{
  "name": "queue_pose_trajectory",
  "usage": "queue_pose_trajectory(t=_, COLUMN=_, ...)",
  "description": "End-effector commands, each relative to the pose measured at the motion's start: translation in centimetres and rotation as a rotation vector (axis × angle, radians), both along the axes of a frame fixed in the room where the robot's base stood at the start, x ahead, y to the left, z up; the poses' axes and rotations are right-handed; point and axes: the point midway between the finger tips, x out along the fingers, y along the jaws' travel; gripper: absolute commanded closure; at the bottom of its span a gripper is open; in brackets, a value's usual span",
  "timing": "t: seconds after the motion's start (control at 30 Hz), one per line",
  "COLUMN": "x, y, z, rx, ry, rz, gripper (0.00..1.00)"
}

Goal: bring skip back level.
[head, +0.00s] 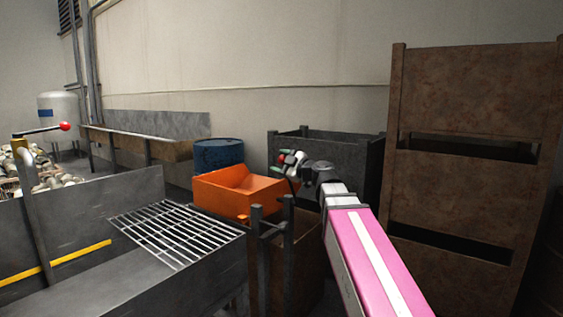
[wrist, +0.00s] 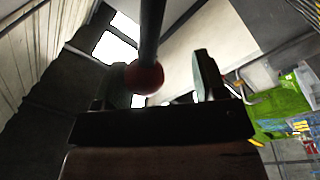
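The orange skip (head: 222,198) stands in the middle of the head view, its inside partly visible. It looks tipped, but its exact angle is hard to judge, and its lower part is hidden. My gripper (head: 281,161) is just right of the skip at rim height, with its fingers apart. A red ball knob (wrist: 145,77) on a dark rod shows in the wrist view between the open fingers, nearer the left one. A bit of red (head: 282,158) between the fingertips in the head view looks like the same knob. I cannot tell whether a finger touches it.
A dark metal bin (head: 375,165) stands behind my gripper, and tall rusty crates (head: 470,100) rise at right. A blue drum (head: 218,155) is behind the skip. A grating (head: 175,233) lies to the left. Another red-knobbed lever (head: 65,126) stands far left.

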Motion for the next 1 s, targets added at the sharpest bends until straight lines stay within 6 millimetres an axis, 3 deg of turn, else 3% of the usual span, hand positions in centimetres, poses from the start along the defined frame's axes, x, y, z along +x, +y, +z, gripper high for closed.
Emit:
queue_pose_trajectory(t=0.47, x=-0.1, y=-0.4, z=0.2, rx=0.002, ry=-0.003, rz=-0.002, gripper=0.37)
queue_pose_trajectory(t=1.0, x=-5.7, y=-7.1, z=-0.7, rx=0.002, ry=-0.003, rz=-0.001, gripper=0.37)
